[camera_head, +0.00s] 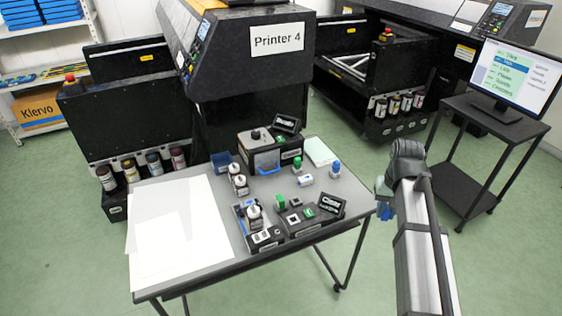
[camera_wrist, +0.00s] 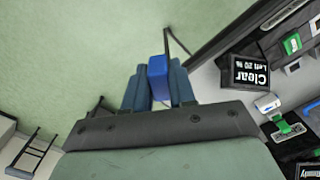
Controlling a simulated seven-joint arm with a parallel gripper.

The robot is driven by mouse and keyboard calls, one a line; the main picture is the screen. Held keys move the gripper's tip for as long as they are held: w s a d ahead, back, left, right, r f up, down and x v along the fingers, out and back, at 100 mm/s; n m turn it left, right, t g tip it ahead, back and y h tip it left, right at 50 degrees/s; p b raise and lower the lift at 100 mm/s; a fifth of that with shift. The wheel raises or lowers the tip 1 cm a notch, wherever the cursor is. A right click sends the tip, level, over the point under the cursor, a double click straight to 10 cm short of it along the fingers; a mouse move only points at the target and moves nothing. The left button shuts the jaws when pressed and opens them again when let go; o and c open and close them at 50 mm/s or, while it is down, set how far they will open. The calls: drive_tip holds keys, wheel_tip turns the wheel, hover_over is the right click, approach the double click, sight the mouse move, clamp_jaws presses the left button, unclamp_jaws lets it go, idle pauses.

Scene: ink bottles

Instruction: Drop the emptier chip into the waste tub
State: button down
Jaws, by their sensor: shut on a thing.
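My gripper (camera_wrist: 158,88) is shut on a blue block-like piece (camera_wrist: 157,68); I cannot tell whether it is a chip. In the head view my gripper (camera_head: 384,200) is off the table's right edge, with blue (camera_head: 384,212) showing below it. A green chip (camera_head: 281,202) stands on the table left of the black display marked Clear (camera_head: 331,205). Another green chip (camera_head: 308,213) is on the dark unit by that display; green pieces also show in the wrist view (camera_wrist: 292,44). A small open blue tub (camera_head: 221,160) stands at the table's back left; no waste label is readable.
White sheets (camera_head: 165,235) cover the table's left part. A screen (camera_head: 512,75) is on a cart at the right. Open floor lies below my gripper.

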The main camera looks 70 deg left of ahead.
drive_tip(key=s+a+r+n, duration=0.3)
drive_tip(key=s+a+n, duration=0.1)
drive_tip(key=s+a, duration=3.15)
drive_tip(key=w+a+r+m, duration=0.1)
drive_tip(key=a+m, duration=1.3)
drive_tip(key=a, duration=0.1)
drive_tip(key=shift+a+r+m, duration=0.25)
drive_tip(key=shift+a+m, duration=0.05)
drive_tip(key=shift+m, duration=0.1)
drive_tip(key=shift+f, duration=0.1)
drive_tip(key=shift+f, duration=2.85)
